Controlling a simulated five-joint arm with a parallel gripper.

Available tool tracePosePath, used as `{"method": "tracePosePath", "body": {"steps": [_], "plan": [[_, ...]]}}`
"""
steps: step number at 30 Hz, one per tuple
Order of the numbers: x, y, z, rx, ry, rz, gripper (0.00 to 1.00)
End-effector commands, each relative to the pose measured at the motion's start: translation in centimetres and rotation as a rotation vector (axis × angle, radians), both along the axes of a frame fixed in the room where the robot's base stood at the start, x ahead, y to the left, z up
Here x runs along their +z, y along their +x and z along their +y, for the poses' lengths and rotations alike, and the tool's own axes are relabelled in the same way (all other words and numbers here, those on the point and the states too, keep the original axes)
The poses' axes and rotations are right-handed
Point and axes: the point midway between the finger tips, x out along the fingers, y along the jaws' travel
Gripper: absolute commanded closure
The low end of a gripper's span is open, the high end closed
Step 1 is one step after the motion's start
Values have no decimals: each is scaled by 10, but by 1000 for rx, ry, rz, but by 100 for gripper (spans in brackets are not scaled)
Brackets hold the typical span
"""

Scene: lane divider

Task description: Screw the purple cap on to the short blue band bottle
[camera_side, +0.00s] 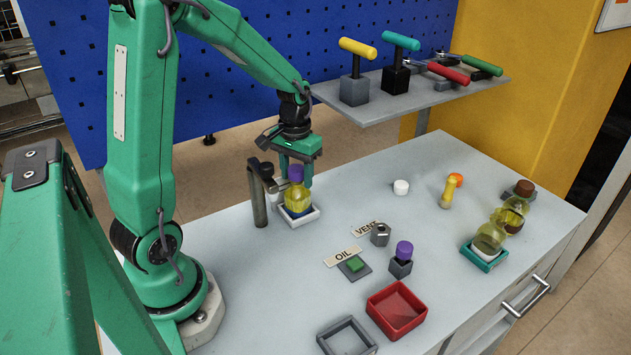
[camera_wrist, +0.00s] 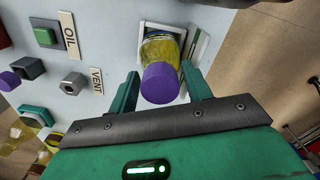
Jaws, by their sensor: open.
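The short blue band bottle (camera_side: 298,200) stands upright in a white square holder (camera_side: 313,217). It holds yellow liquid, and its blue band shows low down. A purple cap (camera_side: 296,173) sits on top of its neck; I cannot tell how tightly it is seated. The same cap (camera_wrist: 160,84) and bottle (camera_wrist: 161,49) show in the wrist view. My gripper (camera_wrist: 159,72) is open, with one finger on either side of the cap and visible gaps between them. In the side view my gripper (camera_side: 295,172) is over the bottle, partly behind the cap.
A dark post with a clamp (camera_side: 258,193) stands just left of the bottle. Another purple-topped piece (camera_side: 404,250) stands on a grey block. A tool shelf (camera_side: 430,100) stands behind.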

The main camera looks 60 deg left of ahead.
Motion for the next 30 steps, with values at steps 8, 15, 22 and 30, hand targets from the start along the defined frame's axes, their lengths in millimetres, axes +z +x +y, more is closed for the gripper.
{"method": "tracePosePath", "body": {"steps": [8,15,22,30], "plan": [[0,0,0,22,0,0,51],[0,0,0,84,0,0,51],[0,0,0,171,0,0,51],[0,0,0,177,0,0,51]]}}
